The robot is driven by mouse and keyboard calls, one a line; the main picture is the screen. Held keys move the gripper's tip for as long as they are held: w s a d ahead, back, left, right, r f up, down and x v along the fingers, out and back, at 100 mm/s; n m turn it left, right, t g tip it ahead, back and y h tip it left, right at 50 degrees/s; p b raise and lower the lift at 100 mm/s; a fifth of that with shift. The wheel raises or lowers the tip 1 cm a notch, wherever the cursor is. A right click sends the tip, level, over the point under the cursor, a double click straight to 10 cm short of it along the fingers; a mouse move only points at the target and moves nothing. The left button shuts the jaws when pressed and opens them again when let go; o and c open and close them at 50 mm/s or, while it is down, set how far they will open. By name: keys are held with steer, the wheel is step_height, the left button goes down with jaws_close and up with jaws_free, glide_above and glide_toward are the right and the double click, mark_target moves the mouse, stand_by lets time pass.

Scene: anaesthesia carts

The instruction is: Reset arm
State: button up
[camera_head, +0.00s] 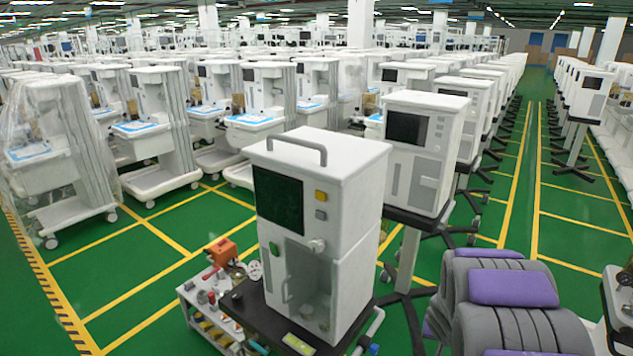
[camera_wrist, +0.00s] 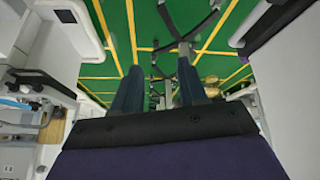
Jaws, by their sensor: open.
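My gripper (camera_wrist: 160,68) shows in the wrist view as two dark blue fingers standing out from a black band with purple below it. The fingers are apart, and nothing is held between them. Beyond the fingertips are the green floor (camera_wrist: 92,70) and dark legs of a stand (camera_wrist: 184,28). I cannot make out the gripper in the head view.
A white machine (camera_head: 345,200) with a dark screen stands close ahead on a black stand top. A small white cart (camera_head: 205,325) with an orange item (camera_head: 222,250) is left of it. Rows of white carts fill the back. A green aisle (camera_head: 535,150) runs clear at right.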

steer(key=s+a+r+g, duration=0.2)
steer(key=s+a+r, duration=0.1)
steer(key=s+r, duration=0.4)
steer(key=s+a+r+g, duration=0.1)
steer(key=s+a+r, duration=0.1)
steer(key=s+r, duration=0.5)
steer(key=s+a+r+n+g+y, duration=0.1)
steer(key=s+a, duration=0.5)
steer(key=s, duration=0.6)
steer(key=s+a+r+n+g+y, duration=0.1)
steer(key=s+a+n+g, duration=0.2)
steer(key=s, duration=0.9)
steer(key=a, duration=0.3)
steer(key=shift+a+r+y, duration=0.25)
steer(key=shift+a+y, duration=0.15)
